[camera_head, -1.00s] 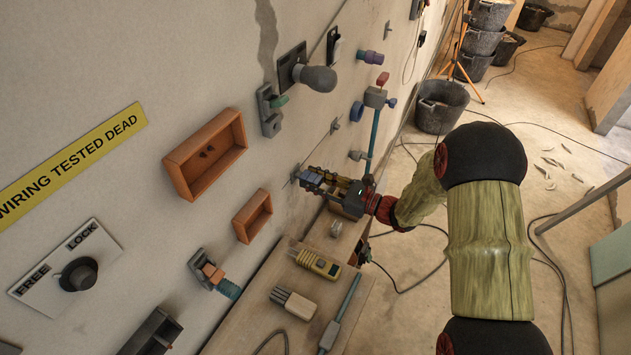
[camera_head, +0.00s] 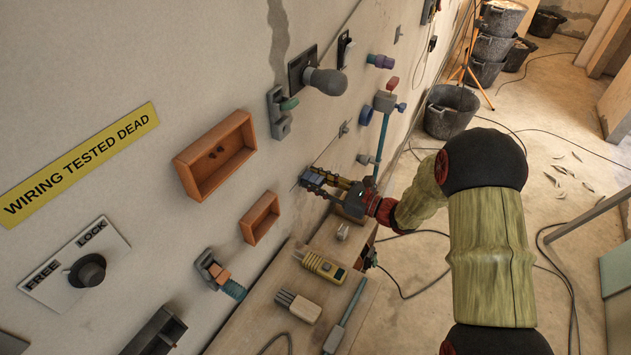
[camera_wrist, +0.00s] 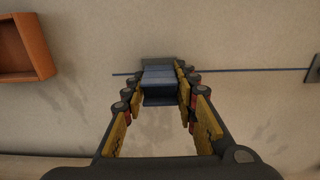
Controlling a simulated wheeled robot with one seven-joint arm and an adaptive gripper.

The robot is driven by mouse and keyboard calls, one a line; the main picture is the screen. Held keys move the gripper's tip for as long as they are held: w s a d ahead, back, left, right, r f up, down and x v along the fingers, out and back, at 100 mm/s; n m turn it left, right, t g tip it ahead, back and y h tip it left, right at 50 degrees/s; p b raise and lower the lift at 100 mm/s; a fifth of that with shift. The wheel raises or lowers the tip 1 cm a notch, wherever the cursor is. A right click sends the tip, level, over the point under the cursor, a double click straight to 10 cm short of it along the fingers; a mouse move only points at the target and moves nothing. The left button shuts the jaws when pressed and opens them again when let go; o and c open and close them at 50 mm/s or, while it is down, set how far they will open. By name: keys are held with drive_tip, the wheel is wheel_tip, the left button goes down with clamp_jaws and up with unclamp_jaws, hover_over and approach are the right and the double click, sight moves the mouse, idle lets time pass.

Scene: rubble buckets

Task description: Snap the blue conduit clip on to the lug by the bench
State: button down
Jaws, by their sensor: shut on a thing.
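The blue conduit clip shows in the wrist view (camera_wrist: 158,78) as a blue-grey block between my fingertips. In the head view the clip (camera_head: 313,179) is small, at the wall end of my gripper. My gripper (camera_head: 317,181) is shut on it, reaching to the wall just above the far end of the bench (camera_head: 253,322). In the wrist view the fingers (camera_wrist: 161,74) hold it from both sides, in front of a thin dark-blue line along the wall. I cannot make out the lug behind the clip, nor whether the clip touches it.
Orange wall boxes (camera_head: 216,157) and (camera_head: 260,218) are left of my gripper. A teal pipe with a grey valve box (camera_head: 385,101) stands close to its right. A yellow meter (camera_head: 320,264) and a grey connector block (camera_head: 298,305) lie on the bench. Buckets stand farther back.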

drive_tip(key=c, duration=1.3)
unclamp_jaws()
drive_tip(key=v, duration=1.2)
drive_tip(key=shift+f, duration=0.1)
